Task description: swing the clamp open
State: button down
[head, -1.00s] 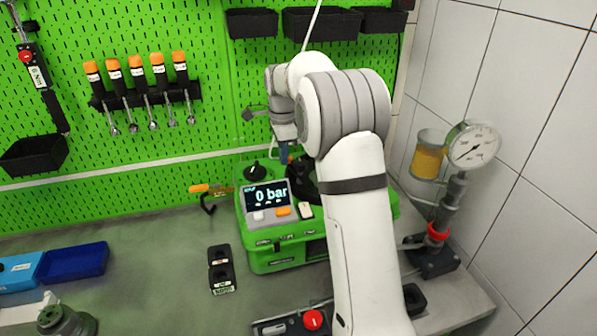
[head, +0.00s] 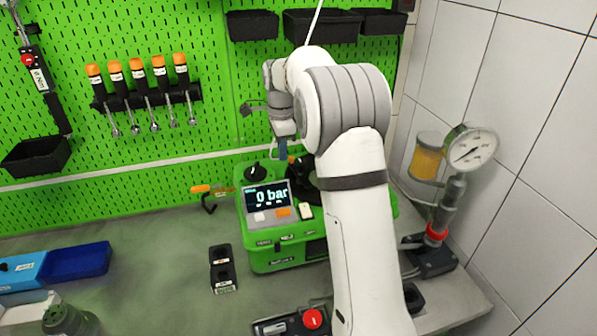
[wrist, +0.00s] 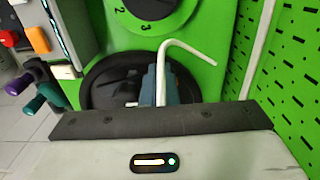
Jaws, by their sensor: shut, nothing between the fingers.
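My gripper (head: 283,151) is shut and empty, above the back of the green test bench (head: 262,256). In the wrist view its blue-grey fingers (wrist: 160,78) point at a round black recess (wrist: 105,88) in the green housing. A pale bent rod (wrist: 190,46) shows right beside the fingers; I cannot tell whether it is part of the clamp. The clamp itself cannot be made out clearly. My arm and gripper hide much of the bench's black part (head: 300,172) in the head view.
A display (head: 267,195) reads 0 bar. A pressure gauge (head: 470,148) stands at the right by the tiled wall. An orange-handled tool (head: 201,189) is left of the bench. A black holder (head: 222,268) sits in front. The grey table is clear at left centre.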

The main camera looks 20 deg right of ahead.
notch_tip(320, 180, up, 8)
jog(key=p, duration=0.5)
jog(key=shift+s+f, duration=0.15)
jog(key=shift+f, duration=0.05)
jog(key=shift+f, duration=0.15)
notch_tip(320, 180, down, 4)
jog(key=b, duration=0.4)
jog(key=s+a+r+n+t+b, duration=0.15)
jog(key=s+n, duration=0.35)
jog(key=s, duration=0.5)
jog(key=s+r+n+t+b, duration=0.15)
jog(key=s+n, duration=0.35)
jog(key=s, duration=0.6)
jog(key=s+f+n, duration=0.3)
jog(key=s+n, duration=0.1)
jog(key=s, duration=0.3)
jog(key=s+f+n+b, duration=0.1)
jog(key=s+f+n, duration=0.2)
jog(key=s, duration=0.4)
jog(key=shift+s+f+n, duration=0.3)
jog(key=shift+n, duration=0.3)
